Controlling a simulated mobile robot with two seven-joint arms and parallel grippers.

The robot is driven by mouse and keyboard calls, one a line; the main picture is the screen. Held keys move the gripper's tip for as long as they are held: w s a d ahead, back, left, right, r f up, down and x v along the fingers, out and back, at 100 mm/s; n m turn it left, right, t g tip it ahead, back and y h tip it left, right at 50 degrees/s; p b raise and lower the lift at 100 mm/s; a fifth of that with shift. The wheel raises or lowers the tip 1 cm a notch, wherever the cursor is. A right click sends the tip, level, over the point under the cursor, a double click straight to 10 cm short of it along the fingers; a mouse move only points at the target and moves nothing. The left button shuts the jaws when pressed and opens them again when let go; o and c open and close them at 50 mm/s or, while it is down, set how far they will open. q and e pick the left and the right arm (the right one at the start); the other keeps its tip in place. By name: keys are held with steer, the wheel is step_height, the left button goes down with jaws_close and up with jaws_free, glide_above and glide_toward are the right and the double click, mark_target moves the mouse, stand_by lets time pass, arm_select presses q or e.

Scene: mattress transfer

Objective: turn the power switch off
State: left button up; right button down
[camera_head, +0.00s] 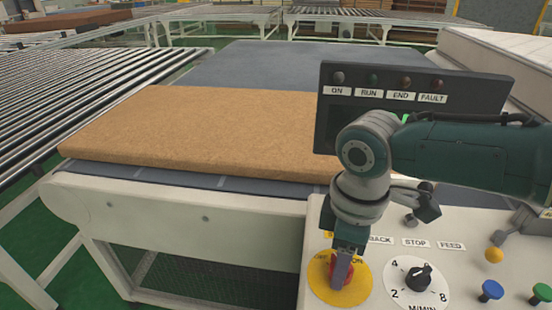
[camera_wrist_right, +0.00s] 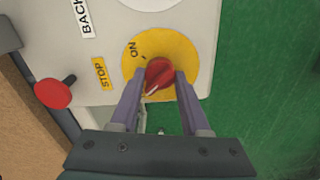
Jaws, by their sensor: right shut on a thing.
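The power switch is a red rotary knob (camera_head: 341,273) on a yellow disc (camera_head: 362,290) at the front left of the control panel. In the right wrist view the knob (camera_wrist_right: 158,73) shows a white mark pointing to the lower left, away from the ON label (camera_wrist_right: 133,49). The OFF side is hidden by a finger there. My right gripper (camera_head: 342,268) reaches down from above, and its two fingers are shut on the red knob, one on each side. My left gripper is not in view.
The panel (camera_head: 385,293) also carries a black dial (camera_head: 418,278), a blue button (camera_head: 490,290) and a yellow knob (camera_head: 494,255). A dark indicator box (camera_head: 450,88) stands behind my right arm. A brown mattress (camera_head: 200,130) lies on the conveyor. A red mushroom button (camera_wrist_right: 53,93) sits nearby.

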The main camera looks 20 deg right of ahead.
steer(key=shift+n, duration=0.5)
steer(key=shift+c, duration=1.9)
jaws_free()
step_height(320, 180, up, 9)
steer(key=shift+r+p, duration=0.15)
steer(key=shift+p, duration=0.8)
steer(key=shift+r, duration=0.35)
